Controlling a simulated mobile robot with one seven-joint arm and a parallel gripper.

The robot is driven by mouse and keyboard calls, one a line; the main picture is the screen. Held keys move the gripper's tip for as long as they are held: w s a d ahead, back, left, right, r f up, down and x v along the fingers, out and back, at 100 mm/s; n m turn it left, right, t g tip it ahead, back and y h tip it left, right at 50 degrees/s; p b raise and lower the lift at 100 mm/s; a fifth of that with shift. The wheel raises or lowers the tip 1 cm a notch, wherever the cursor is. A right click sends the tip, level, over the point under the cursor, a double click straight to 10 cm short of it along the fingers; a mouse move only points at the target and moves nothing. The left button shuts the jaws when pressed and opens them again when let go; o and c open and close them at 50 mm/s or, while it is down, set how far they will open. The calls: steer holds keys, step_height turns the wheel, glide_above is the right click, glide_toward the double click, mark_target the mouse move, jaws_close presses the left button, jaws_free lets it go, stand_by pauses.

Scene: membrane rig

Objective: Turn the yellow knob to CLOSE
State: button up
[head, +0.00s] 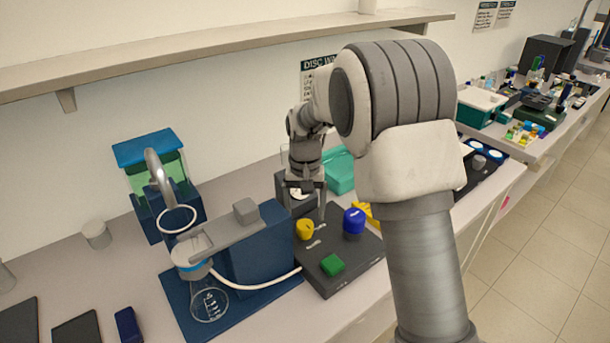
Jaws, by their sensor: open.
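The yellow knob (304,230) sits on top of a dark control box (330,281), towards its left back part. Small pale lettering (314,243) lies beside the knob, too small to read. My gripper (307,209) points down just above and behind the knob, with its fingers apart. One finger comes down to the right of the knob. I cannot tell whether it touches the knob. The knob's pointing direction is too small to make out.
A blue knob (354,222) and a green button (332,264) share the box. A white hose (262,286) runs from the box's left to a flask (208,303) on a blue base. A shelf (220,44) overhangs the bench. My arm hides part of the right side.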

mark_target(305, 224)
step_height(305, 224, up, 14)
stand_by(0.3)
steer(key=shift+r, duration=0.1)
steer(key=s+d+r+t, duration=0.1)
steer(key=s+d+r, duration=0.3)
steer(key=s, duration=0.3)
steer(key=s+d+r+t, duration=0.2)
steer(key=s+d+r, duration=0.15)
steer(key=s, duration=0.35)
steer(key=s+d+f+t, duration=0.1)
steer(key=s, duration=0.6)
steer(key=s+d+f+n+t, duration=0.1)
steer(key=s+d+f, duration=0.1)
steer(key=s, duration=0.5)
steer(key=shift+d+f+t, duration=0.15)
steer(key=shift+f+t, duration=0.1)
steer(key=shift+t, duration=0.05)
steer(key=shift+s, duration=0.15)
